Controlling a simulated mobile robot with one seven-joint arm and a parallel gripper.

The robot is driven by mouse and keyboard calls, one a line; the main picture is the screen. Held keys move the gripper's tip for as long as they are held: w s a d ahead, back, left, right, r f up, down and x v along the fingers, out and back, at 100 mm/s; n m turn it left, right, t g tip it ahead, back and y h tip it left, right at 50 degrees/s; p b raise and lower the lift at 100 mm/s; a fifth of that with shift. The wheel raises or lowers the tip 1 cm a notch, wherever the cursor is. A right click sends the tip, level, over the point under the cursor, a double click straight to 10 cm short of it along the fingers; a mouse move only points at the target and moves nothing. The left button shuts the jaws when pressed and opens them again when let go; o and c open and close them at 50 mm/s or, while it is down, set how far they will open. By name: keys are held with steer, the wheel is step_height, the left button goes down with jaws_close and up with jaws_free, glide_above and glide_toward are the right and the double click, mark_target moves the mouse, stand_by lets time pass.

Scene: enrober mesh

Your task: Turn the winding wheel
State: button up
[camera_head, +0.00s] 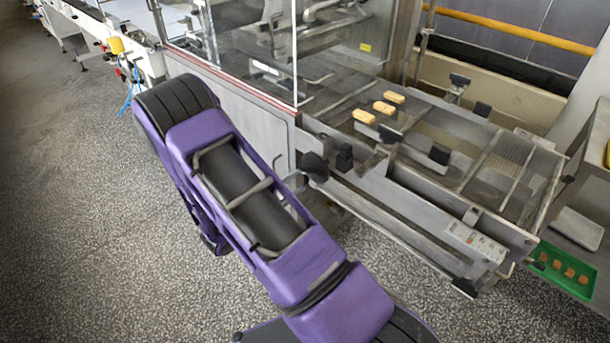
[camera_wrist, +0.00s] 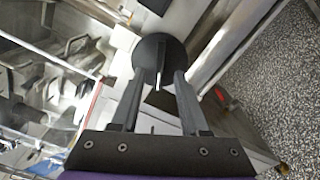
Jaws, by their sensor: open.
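The winding wheel (camera_wrist: 152,48) is a dark round disc in the upper middle of the wrist view. It also shows in the head view as a black round shape (camera_head: 315,166) on the near side of the machine. My gripper (camera_wrist: 159,80) is open, with one finger on each side of the lower part of the wheel in the picture. A thin pale bar shows between the fingers. I cannot tell whether the fingertips touch the wheel. In the head view my purple arm hides most of the gripper.
The mesh conveyor frame (camera_head: 420,205) reaches right from the wheel, with several yellow bars (camera_head: 363,116) on it. Black knobs (camera_head: 344,157) stand close beside the wheel. A clear guard (camera_head: 250,45) rises behind. A green tray (camera_head: 550,272) lies at right. The speckled floor at left is clear.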

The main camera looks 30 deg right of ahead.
mark_target(309, 174)
steer(key=shift+x, duration=2.1)
jaws_close()
